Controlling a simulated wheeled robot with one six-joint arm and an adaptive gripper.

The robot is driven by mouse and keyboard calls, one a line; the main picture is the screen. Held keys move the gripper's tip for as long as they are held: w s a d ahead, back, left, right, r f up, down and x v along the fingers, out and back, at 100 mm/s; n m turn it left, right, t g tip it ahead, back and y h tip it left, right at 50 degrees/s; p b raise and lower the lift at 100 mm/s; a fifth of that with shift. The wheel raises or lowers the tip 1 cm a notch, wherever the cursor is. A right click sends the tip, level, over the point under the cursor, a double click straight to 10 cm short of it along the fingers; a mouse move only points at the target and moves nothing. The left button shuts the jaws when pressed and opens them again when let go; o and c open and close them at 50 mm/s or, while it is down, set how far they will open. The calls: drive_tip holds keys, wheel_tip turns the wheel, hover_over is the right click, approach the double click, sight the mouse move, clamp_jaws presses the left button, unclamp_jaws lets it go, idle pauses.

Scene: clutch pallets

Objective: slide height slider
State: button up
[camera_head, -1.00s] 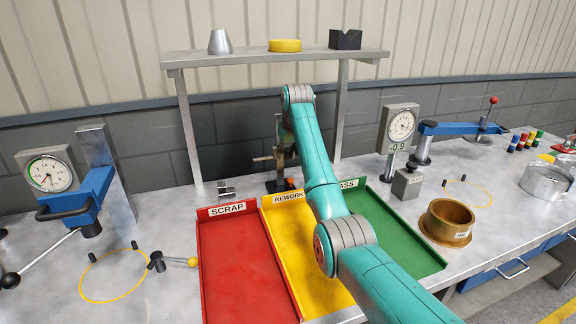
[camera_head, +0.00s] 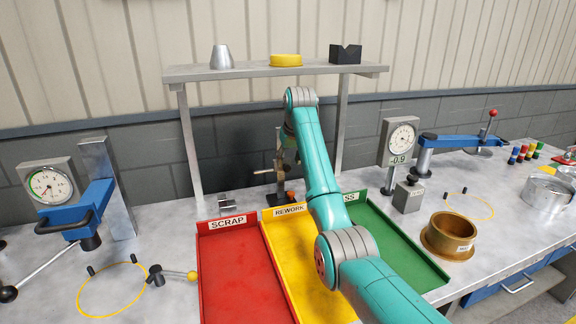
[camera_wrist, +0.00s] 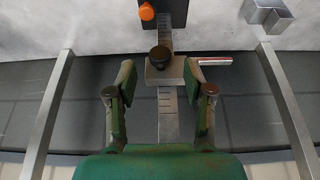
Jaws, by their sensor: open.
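The height gauge (camera_head: 281,178) stands upright on the bench behind the trays, partly hidden by my arm in the head view. In the wrist view its ruled column (camera_wrist: 168,115) runs up the middle to a dark base with an orange part (camera_wrist: 147,12). The height slider (camera_wrist: 158,72) is a grey block on this column with a dark round knob and a thin scriber reaching right. My gripper (camera_wrist: 159,76) is open, with one finger on each side of the slider. I see a gap on the left; whether the right finger touches is unclear. The head view mostly hides my gripper.
Red SCRAP (camera_head: 203,285), yellow REWORK (camera_head: 268,240) and green PASS (camera_head: 425,258) trays lie in front of the gauge. A shelf (camera_head: 235,73) on two posts spans above it. A dial stand (camera_head: 399,150) and brass ring (camera_head: 449,235) stand right.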

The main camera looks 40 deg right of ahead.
drive_tip(key=d+v, duration=0.1)
drive_tip(key=v, duration=0.7)
drive_tip(key=shift+s+a+r, duration=0.15)
drive_tip(key=shift+a+r, duration=0.15)
drive_tip(key=shift+a, duration=0.25)
drive_tip(key=shift+s, duration=0.1)
